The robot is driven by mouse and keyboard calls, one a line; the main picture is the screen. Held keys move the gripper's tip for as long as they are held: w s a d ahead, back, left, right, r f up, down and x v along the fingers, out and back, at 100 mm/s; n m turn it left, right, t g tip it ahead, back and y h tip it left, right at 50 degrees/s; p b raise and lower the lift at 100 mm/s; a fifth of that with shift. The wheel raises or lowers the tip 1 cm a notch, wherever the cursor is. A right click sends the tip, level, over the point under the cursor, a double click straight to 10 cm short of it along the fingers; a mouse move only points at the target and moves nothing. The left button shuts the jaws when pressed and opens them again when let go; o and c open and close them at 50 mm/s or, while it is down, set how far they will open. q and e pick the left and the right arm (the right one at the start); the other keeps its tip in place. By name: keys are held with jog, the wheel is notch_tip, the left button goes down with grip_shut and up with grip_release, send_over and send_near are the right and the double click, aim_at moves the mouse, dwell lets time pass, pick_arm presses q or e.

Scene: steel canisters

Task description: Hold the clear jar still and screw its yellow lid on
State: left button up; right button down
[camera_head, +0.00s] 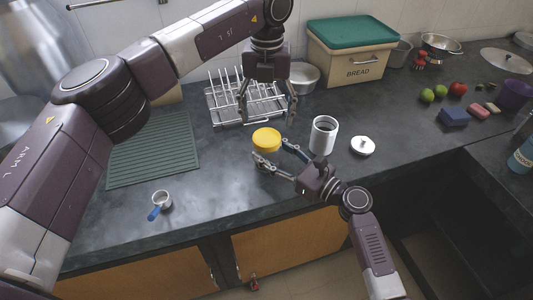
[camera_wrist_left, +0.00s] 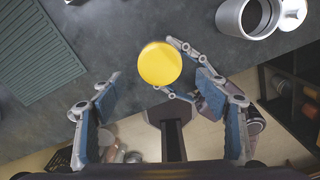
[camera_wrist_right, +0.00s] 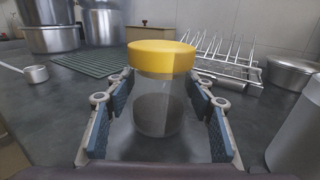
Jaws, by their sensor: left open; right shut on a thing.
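The clear jar (camera_wrist_right: 160,105) stands upright on the counter with dark contents in its lower part. The yellow lid (camera_head: 266,138) sits on top of the jar; it also shows in the left wrist view (camera_wrist_left: 160,64) and the right wrist view (camera_wrist_right: 160,57). I cannot tell how tightly it is seated. My right gripper (camera_head: 274,158) is shut on the jar from the front, its blue pads on either side of the glass below the lid. My left gripper (camera_head: 267,118) points down above and behind the lid, open and empty. In the head view the lid hides most of the jar.
A steel canister (camera_head: 323,135) stands open right of the jar, its steel lid (camera_head: 362,146) beside it. A wire rack (camera_head: 228,104) is behind. A bread bin (camera_head: 352,49) stands further back. A measuring cup (camera_head: 162,200) lies front left.

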aim_at(266, 136)
pick_arm(q)
notch_tip(266, 136, down, 8)
jog(key=shift+r, duration=0.2)
jog(key=shift+c, duration=0.2)
jog(key=c, duration=1.2)
jog(key=shift+o, duration=0.2)
jog(key=m, duration=0.4)
jog(key=o, duration=1.4)
jog(key=shift+c, duration=0.2)
jog(key=shift+r, duration=0.1)
notch_tip(266, 136, up, 12)
